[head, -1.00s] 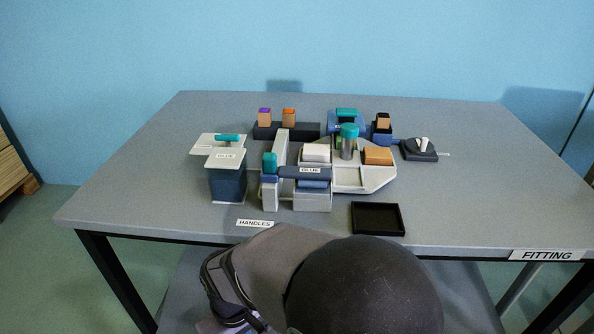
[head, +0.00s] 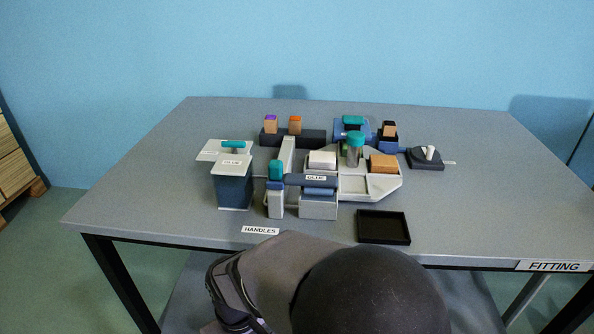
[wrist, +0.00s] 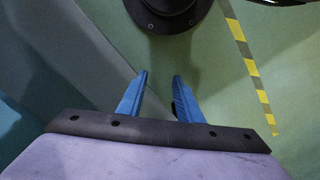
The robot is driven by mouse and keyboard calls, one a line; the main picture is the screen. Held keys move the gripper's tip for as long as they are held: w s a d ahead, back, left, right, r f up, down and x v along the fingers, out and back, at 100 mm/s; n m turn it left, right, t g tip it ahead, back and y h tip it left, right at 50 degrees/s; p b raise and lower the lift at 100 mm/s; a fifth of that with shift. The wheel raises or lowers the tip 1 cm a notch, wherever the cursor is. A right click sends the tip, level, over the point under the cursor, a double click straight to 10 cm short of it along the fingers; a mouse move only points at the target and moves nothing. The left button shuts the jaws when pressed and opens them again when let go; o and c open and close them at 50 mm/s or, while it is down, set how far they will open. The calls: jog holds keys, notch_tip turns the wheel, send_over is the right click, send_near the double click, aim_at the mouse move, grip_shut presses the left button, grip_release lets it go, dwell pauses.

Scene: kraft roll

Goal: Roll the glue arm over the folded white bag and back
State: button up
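In the head view, a dark blue-grey arm labelled GLUE (head: 298,180) lies level across the front of the station, above a light grey block (head: 318,208). An upright teal handle (head: 276,169) stands at its left end. A white block-like piece (head: 322,158), perhaps the folded white bag, sits just behind the labelled arm. I cannot make out any folds. My gripper (wrist: 160,76) shows only in the wrist view, with two blue fingers apart and nothing between them. It is over the floor, away from the table's objects.
A dark box with a GLUE-labelled lid (head: 233,188) stands at left. A black tray (head: 383,227) lies front right. Purple- and orange-topped blocks (head: 282,125) stand behind, and a grey switch-like device (head: 425,158) at right. The table's (head: 490,200) right side is bare.

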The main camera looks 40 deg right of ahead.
jog(key=shift+o, duration=0.3)
jog(key=s+d+r+m+p, duration=0.1)
jog(key=d+r+p, duration=0.1)
jog(key=r+p, duration=0.4)
jog(key=s+d+r+m+g+p, duration=0.1)
jog(key=d+r+m+p, duration=0.1)
jog(key=r+p, duration=0.5)
jog(key=s+d+r+m+p, duration=0.1)
jog(key=d+r+m+p, duration=0.1)
jog(key=d+r+p, duration=0.2)
notch_tip(320, 180, up, 3)
jog(key=p, duration=0.6)
jog(key=shift+s+g+y+p, duration=0.35)
jog(key=shift+g+y, duration=0.05)
notch_tip(320, 180, up, 18)
jog(key=r+m+t+y+p, duration=0.15)
jog(key=m+t+p, duration=0.35)
jog(key=m+p, duration=1.55)
send_over(277, 162)
jog(key=s+d+b, duration=0.2)
jog(key=shift+s+d+f+m+y, duration=0.15)
jog(key=shift+f+m+y, duration=0.35)
jog(key=shift+m, duration=0.25)
jog(key=shift+f, duration=0.1)
jog(key=shift+p+x, duration=0.85)
jog(key=shift+x, duration=2.75)
jog(key=shift+c, duration=0.6)
